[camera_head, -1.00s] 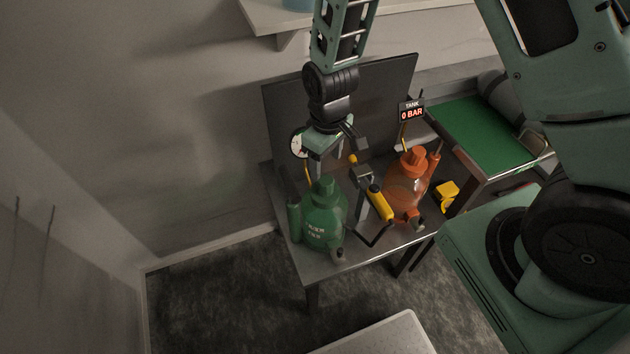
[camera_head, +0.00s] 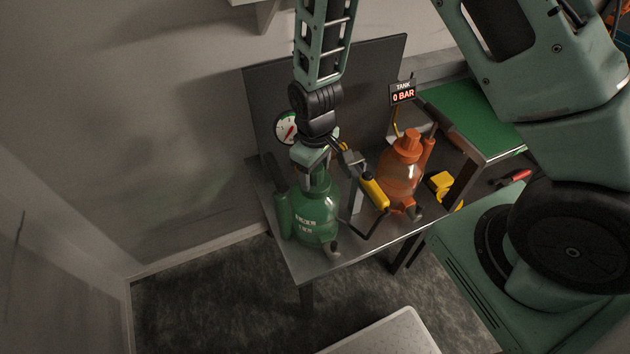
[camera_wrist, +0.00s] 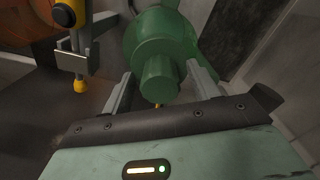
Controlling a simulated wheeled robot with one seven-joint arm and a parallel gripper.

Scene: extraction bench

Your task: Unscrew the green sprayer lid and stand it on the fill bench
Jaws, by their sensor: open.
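The green sprayer (camera_head: 316,215) stands upright on the grey metal bench (camera_head: 297,262). Its green lid (camera_wrist: 160,78) is on top and lies between my two fingers in the wrist view. My gripper (camera_wrist: 161,88) is open, with one finger on each side of the lid and visible gaps. In the head view my gripper (camera_head: 316,170) is over the sprayer's top and hides most of the lid. Which surface is the fill bench is not labelled; a green-topped bench (camera_head: 470,118) stands at the right.
An orange sprayer (camera_head: 400,178) stands close to the right, with a yellow-handled tool (camera_head: 374,192) between the sprayers. A dark panel (camera_head: 370,90), a gauge (camera_head: 286,128) and a display reading 0 BAR (camera_head: 403,94) stand behind. A yellow object (camera_head: 441,184) lies right.

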